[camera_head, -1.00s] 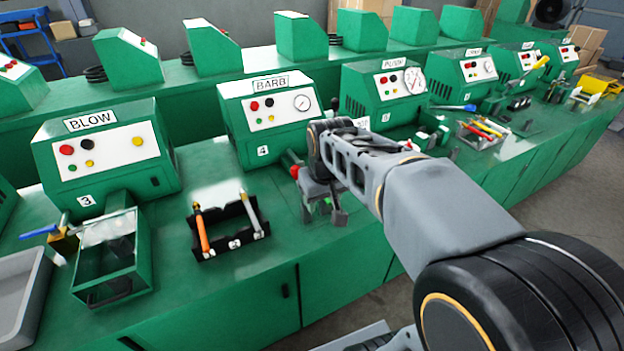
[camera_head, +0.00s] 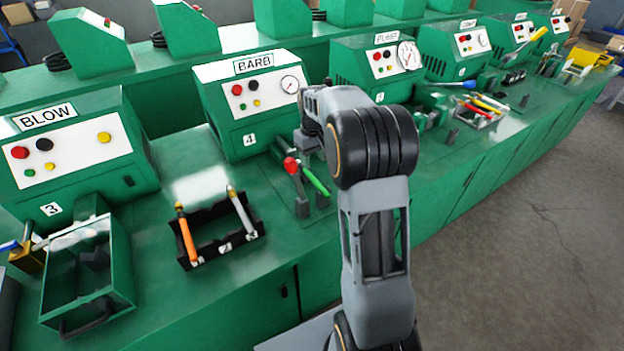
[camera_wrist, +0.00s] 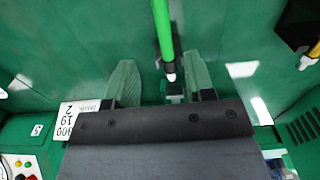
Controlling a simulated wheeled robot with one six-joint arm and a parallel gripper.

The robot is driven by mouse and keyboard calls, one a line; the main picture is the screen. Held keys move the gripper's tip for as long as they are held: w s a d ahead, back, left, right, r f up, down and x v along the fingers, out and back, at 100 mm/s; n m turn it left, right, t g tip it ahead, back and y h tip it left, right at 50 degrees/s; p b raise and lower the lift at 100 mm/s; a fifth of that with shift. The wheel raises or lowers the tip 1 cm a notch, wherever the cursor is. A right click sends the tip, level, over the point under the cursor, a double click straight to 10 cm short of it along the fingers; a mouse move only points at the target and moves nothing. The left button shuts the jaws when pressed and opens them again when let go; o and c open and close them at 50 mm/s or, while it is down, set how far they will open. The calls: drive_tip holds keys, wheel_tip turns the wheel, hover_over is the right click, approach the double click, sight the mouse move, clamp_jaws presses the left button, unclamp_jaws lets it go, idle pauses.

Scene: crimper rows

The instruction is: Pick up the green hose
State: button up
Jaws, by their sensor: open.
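The green hose (camera_head: 316,181) is a thin bright green rod in front of the BARB machine, beside a red-knobbed lever (camera_head: 291,167). In the wrist view the hose (camera_wrist: 163,32) comes in from the top edge and ends in a whitish tip (camera_wrist: 171,77) by a small dark fitting. My gripper (camera_wrist: 158,68) is open, with one finger on each side of the hose's end. A gap shows between the hose and each finger. In the head view my arm hides most of the gripper.
The BARB machine (camera_head: 250,104) stands behind, with the PUMP machine (camera_head: 378,73) to its right. A black rack (camera_head: 217,214) holding an orange tool and a pale tool is at the left. A green open box (camera_head: 118,270) stands further left. Bench between rack and hose is clear.

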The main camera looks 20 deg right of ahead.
sight(313, 177)
drive_tip(key=shift+s+a+f, duration=0.1)
drive_tip(key=shift+s+f, duration=0.05)
drive_tip(key=shift+f, duration=1.6)
drive_tip(key=shift+s+a+f, duration=0.1)
drive_tip(key=shift+f, duration=1.6)
clamp_jaws()
